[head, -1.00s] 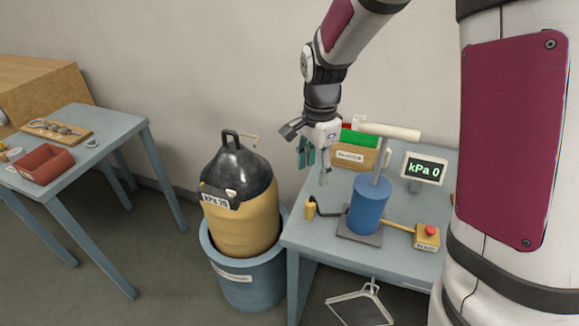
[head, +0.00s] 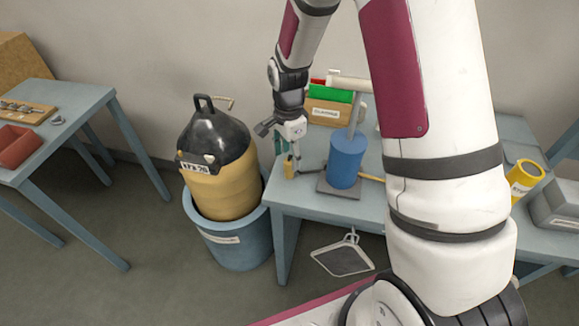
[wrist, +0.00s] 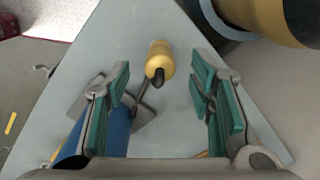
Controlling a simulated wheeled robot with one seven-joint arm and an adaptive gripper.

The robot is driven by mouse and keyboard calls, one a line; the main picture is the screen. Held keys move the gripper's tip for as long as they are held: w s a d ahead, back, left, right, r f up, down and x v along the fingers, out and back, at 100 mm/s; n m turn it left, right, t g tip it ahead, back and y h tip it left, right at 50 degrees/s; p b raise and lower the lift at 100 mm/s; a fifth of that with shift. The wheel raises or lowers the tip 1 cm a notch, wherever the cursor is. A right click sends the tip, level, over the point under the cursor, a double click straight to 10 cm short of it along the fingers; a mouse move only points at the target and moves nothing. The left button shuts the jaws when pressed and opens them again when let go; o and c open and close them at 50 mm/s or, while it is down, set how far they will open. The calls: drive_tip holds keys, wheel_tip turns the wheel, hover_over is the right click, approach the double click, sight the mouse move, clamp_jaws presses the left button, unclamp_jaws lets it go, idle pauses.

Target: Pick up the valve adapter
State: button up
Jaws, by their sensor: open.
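The valve adapter appears to be the small yellow cylinder with a dark tip (wrist: 159,60), at the end of the blue pump's dark hose. In the wrist view it lies between and beyond the fingertips, with clear gaps on both sides. In the head view the adapter (head: 288,167) stands near the left corner of the pump table. My gripper (head: 287,150) is just above it, with its teal-padded fingers apart. In the wrist view my gripper (wrist: 160,88) is open and empty. I cannot tell the exact height gap.
The blue pump (head: 346,162) stands close to the right of the adapter on the table (head: 310,200). A black-and-yellow cylinder (head: 218,150) sits in a blue bin (head: 235,245) to the left. A wooden box with coloured folders (head: 325,112) stands behind.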

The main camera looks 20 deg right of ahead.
sight(289, 160)
drive_tip(key=shift+d+f, duration=0.15)
drive_tip(key=shift+f, duration=1.7)
drive_tip(key=shift+c, duration=0.5)
clamp_jaws()
drive_tip(key=shift+r, duration=0.1)
